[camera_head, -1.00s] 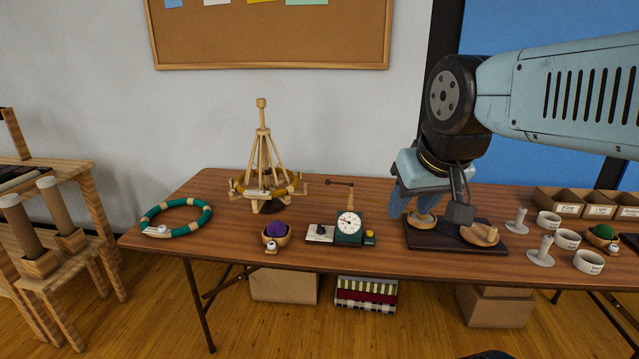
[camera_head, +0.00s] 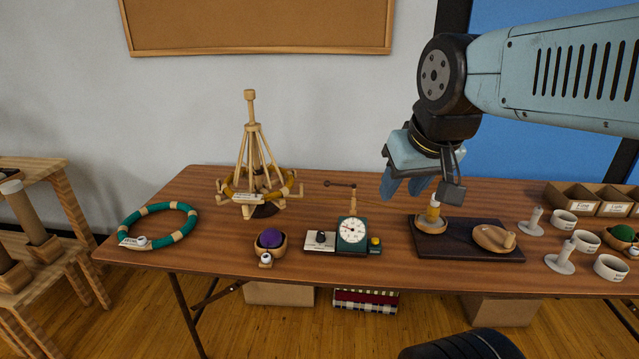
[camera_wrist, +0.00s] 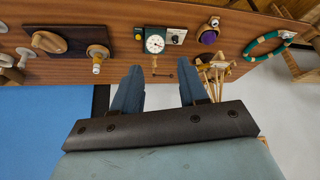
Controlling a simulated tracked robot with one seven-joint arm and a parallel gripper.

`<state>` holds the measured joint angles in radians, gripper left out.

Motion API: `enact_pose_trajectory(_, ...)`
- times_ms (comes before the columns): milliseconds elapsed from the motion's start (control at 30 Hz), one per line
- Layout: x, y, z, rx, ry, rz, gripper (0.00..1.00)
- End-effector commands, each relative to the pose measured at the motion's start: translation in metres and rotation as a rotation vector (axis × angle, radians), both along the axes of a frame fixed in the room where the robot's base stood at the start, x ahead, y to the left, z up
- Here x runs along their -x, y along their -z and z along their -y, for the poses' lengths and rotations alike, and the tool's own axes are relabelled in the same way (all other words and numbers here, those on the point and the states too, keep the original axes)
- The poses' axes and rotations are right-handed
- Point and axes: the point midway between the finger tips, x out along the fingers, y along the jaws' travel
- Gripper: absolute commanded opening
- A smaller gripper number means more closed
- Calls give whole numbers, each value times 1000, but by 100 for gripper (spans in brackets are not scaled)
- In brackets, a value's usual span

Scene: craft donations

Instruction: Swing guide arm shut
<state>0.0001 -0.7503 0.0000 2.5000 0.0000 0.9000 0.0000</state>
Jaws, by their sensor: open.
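The thin dark guide arm (camera_head: 340,184) sits atop a short wooden post on the green dial counter (camera_head: 352,234). In the head view it reaches left from the post, over the table. In the wrist view the guide arm (camera_wrist: 161,75) shows between and beyond my fingers. My gripper (camera_head: 400,192) is open and empty, above the table's back part, to the right of the guide arm and apart from it. Its two blue fingers also show in the wrist view (camera_wrist: 159,68).
A wooden yarn swift (camera_head: 252,160) stands left of the counter. A purple yarn ball (camera_head: 270,238) sits in a bowl in front. A dark board (camera_head: 460,246) with wooden pieces lies to the right. A teal ring (camera_head: 180,232) lies far left.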

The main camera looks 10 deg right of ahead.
Motion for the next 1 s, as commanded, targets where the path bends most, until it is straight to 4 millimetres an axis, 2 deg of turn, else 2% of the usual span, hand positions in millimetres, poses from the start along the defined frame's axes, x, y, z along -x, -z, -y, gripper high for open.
enact_pose_trajectory(133, -6, 0, -2, -11, 3, 7, 50)
enact_pose_trajectory(267, -32, 0, -9, -53, 20, 44, 50)
enact_pose_trajectory(633, -163, 10, -56, -296, 175, 240, 50)
enact_pose_trajectory(1000, -278, 45, -86, -510, 415, 433, 50)
